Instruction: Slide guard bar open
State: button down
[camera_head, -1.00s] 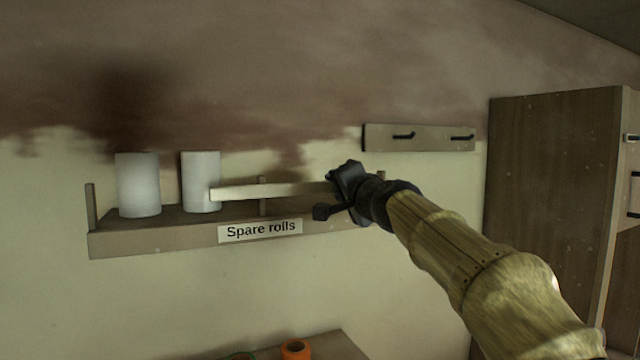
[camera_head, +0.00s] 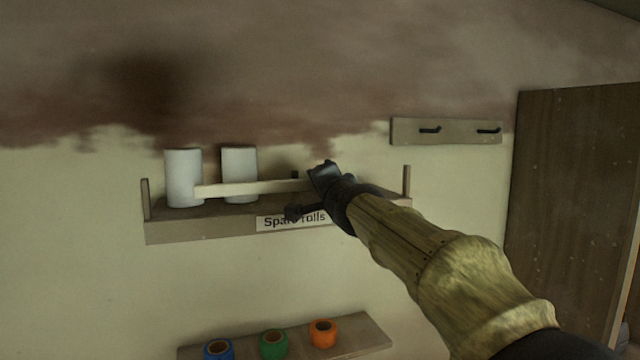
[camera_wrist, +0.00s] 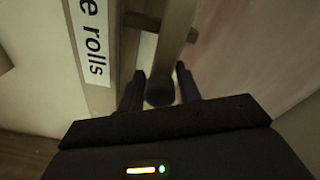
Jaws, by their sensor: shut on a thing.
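The guard bar (camera_head: 250,188) is a pale flat strip across the front of the wall shelf (camera_head: 190,231). Its left end crosses the right edge of the left white roll (camera_head: 183,180), and it passes in front of the right white roll (camera_head: 239,163). My gripper (camera_head: 316,178) is at the bar's right end and hides that end. In the wrist view, my gripper's two fingers (camera_wrist: 160,84) are shut on a dark round knob (camera_wrist: 160,92) at the bar (camera_wrist: 173,35). The "Spare rolls" label (camera_head: 275,223) is on the shelf front, partly hidden by my gripper.
A lower shelf (camera_head: 350,338) holds blue (camera_head: 218,350), green (camera_head: 273,345) and orange (camera_head: 322,334) tape rolls. A hook rail (camera_head: 460,131) is on the wall at right, beside a brown cabinet (camera_head: 565,190). A post (camera_head: 406,181) stands at the shelf's right end.

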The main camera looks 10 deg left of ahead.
jog(key=c, duration=1.1)
grip_release()
jog(key=shift+d, duration=0.1)
jog(key=shift+s+d+f+b, duration=0.1)
jog(key=shift+s+d+b, duration=0.1)
jog(key=shift+s, duration=0.15)
jog(key=shift+s+d+b, duration=0.1)
jog(key=shift+s+b, duration=0.1)
jog(key=shift+s, duration=0.1)
jog(key=b+v, duration=0.3)
jog(key=v, duration=1.3)
